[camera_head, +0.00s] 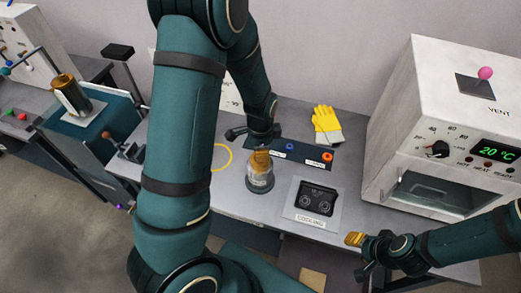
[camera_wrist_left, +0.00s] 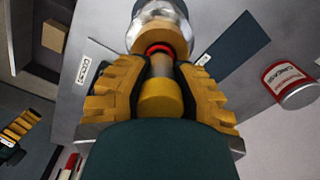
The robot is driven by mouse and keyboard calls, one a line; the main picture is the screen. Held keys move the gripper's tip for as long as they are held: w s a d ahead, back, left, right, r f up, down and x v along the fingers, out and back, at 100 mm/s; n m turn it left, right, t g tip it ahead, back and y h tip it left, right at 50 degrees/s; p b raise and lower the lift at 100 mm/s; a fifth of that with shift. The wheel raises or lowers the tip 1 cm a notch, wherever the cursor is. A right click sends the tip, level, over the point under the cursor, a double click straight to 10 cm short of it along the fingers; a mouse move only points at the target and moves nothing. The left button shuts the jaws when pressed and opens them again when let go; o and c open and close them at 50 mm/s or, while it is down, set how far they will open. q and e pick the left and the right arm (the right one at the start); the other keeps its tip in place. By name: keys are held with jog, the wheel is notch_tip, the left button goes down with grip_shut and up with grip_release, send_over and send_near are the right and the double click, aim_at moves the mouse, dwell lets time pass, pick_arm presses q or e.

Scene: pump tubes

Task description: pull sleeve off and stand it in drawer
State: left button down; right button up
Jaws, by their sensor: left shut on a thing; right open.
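My left gripper (camera_head: 262,155) is at the top of a clear, silvery pump body (camera_head: 260,178) that stands upright on a round dark base. In the left wrist view, the ridged yellow fingers of my left gripper (camera_wrist_left: 160,95) are shut around a brassy cylinder (camera_wrist_left: 160,98), likely the sleeve. A red ring (camera_wrist_left: 158,48) shows at its far end, against the clear body (camera_wrist_left: 160,15). Whether the two are apart is hidden. My right gripper (camera_head: 357,240) is open and empty near the bench's front edge. A dark recess with a brown block (camera_head: 312,278), possibly the drawer, lies below.
A "COOLING" unit (camera_head: 314,203) sits right of the pump body. A dark mat (camera_head: 318,150) holds blue and orange rings behind. Yellow gloves (camera_head: 327,122) lie at the back, and a white oven (camera_head: 440,130) fills the right. A red can (camera_wrist_left: 292,82) shows in the wrist view.

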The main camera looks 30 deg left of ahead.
pick_arm(q)
jog(key=shift+r, duration=0.1)
pick_arm(e)
jog(key=shift+r, duration=0.1)
pick_arm(q)
jog(key=shift+r+p, duration=1.85)
jog(key=shift+r, duration=0.4)
pick_arm(e)
notch_tip(320, 180, up, 3)
jog(key=shift+r, duration=0.2)
pick_arm(q)
jog(key=shift+f, duration=0.15)
